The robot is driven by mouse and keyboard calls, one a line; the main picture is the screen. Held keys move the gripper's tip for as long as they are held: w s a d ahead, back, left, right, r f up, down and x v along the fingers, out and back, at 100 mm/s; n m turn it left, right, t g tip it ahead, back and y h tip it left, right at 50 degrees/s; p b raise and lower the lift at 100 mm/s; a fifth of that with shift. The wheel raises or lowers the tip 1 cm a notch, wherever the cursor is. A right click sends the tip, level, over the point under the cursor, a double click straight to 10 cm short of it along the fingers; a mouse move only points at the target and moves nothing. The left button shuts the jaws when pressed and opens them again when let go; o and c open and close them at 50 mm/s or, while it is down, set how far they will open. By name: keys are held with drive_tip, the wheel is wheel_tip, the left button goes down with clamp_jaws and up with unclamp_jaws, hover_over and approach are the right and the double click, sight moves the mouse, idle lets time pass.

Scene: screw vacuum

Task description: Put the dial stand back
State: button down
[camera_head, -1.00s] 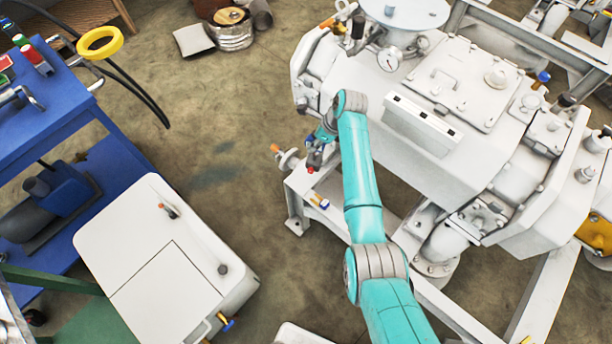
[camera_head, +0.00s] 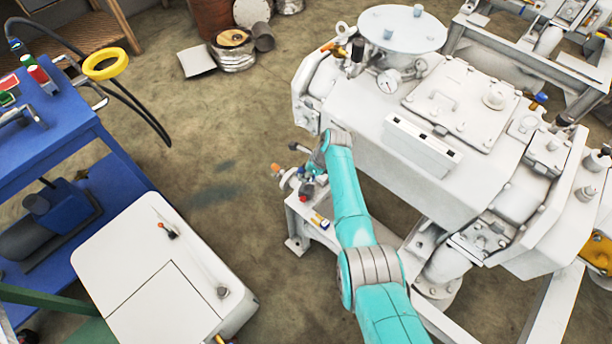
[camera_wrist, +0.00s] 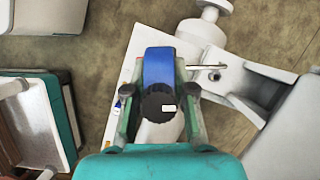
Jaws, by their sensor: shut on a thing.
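The dial stand, a blue block (camera_wrist: 158,68) with a dark round knob (camera_wrist: 157,106) and a thin metal rod to its right, sits between the fingers of my gripper (camera_wrist: 158,88) in the wrist view. My gripper is shut on it. Beneath it lies the white machine frame (camera_wrist: 135,45); I cannot tell whether the stand touches it. In the head view my arm reaches to the left end of this frame (camera_head: 296,225), beside the large white vacuum machine (camera_head: 385,165). The stand is small and largely hidden there.
A small blue-tipped item (camera_head: 317,218) lies on the frame close to my gripper. An orange-knobbed fitting (camera_head: 276,168) stands left of it. A white cabinet (camera_head: 150,275) and blue cart (camera_head: 60,130) stand at left. Bare floor (camera_head: 215,160) lies between.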

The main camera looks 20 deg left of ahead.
drive_tip(key=shift+w+f, duration=0.1)
drive_tip(key=shift+f, duration=0.75)
drive_tip(key=c, duration=1)
unclamp_jaws()
drive_tip(key=shift+o, duration=0.2)
drive_tip(key=v, duration=1.2)
drive_tip(key=shift+d, duration=0.1)
